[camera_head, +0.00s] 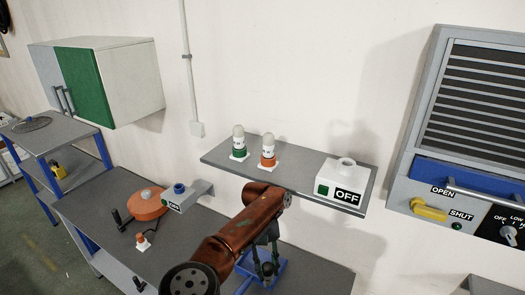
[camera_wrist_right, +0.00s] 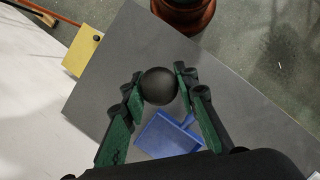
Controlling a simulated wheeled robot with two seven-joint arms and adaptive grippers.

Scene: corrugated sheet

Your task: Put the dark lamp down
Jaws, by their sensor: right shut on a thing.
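The dark lamp (camera_wrist_right: 158,86) shows as a dark round bulb between the fingertips of my right gripper (camera_wrist_right: 160,80) in the right wrist view. The gripper is shut on it, with a green finger on each side. Below it is the grey bench top; I cannot tell how far the lamp is above it. In the head view my right gripper (camera_head: 268,266) points down over the bench in front of the shelf, and its arm and fingers hide the lamp. My left gripper is out of view.
A blue dustpan (camera_wrist_right: 168,136) lies on the bench (camera_head: 190,245) under the gripper. An orange reel (camera_head: 148,204) stands farther left.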

